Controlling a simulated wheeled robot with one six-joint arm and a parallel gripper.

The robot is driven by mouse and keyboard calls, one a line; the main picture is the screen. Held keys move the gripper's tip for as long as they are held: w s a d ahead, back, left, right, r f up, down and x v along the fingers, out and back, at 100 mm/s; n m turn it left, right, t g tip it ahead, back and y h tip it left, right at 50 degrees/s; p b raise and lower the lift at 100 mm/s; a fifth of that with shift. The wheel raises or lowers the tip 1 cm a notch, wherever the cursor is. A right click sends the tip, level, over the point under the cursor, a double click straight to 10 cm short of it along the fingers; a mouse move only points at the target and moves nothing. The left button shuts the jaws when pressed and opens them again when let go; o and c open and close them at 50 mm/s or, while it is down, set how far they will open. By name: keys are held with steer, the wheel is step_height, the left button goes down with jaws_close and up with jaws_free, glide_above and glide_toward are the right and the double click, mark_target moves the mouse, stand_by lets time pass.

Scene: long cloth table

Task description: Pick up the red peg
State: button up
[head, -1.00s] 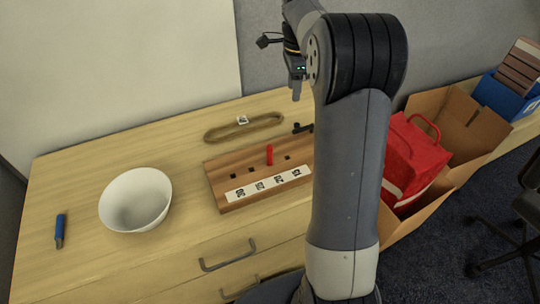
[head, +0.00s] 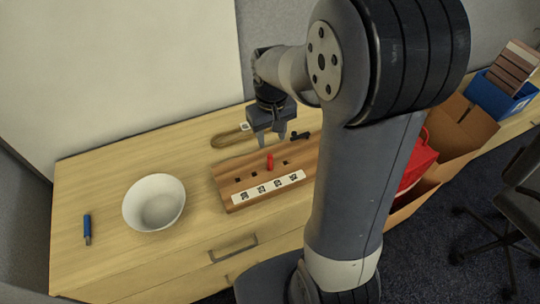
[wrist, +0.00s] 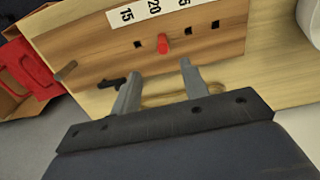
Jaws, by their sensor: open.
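The red peg (head: 270,161) stands upright in a hole of the wooden board (head: 228,187), which has a white number strip along its front and several empty square holes. In the wrist view the red peg (wrist: 163,43) lies beyond the fingertips, roughly between their lines. My gripper (head: 272,143) is open and empty. It points down just above and behind the peg, apart from it. In the wrist view my gripper (wrist: 158,70) shows both fingers spread.
A white bowl (head: 154,203) and a blue-handled tool (head: 87,228) are on the table's left. A brown loop (head: 230,138) and a small black object (head: 300,136) lie behind the board. A red bag (head: 415,165) and cardboard box (head: 465,125) are at right.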

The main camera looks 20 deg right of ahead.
mark_target(270, 155)
steer(key=shift+s+a+n, duration=0.2)
steer(key=shift+s+n, duration=0.35)
steer(key=shift+n, duration=0.15)
step_height(270, 155, down, 6)
steer(key=shift+r, duration=0.25)
steer(key=shift+w+f+p, duration=0.2)
steer(key=shift+f, duration=1.15)
steer(key=shift+w+f+p, duration=0.15)
steer(key=shift+f, duration=1.15)
steer(key=shift+c, duration=0.2)
jaws_close()
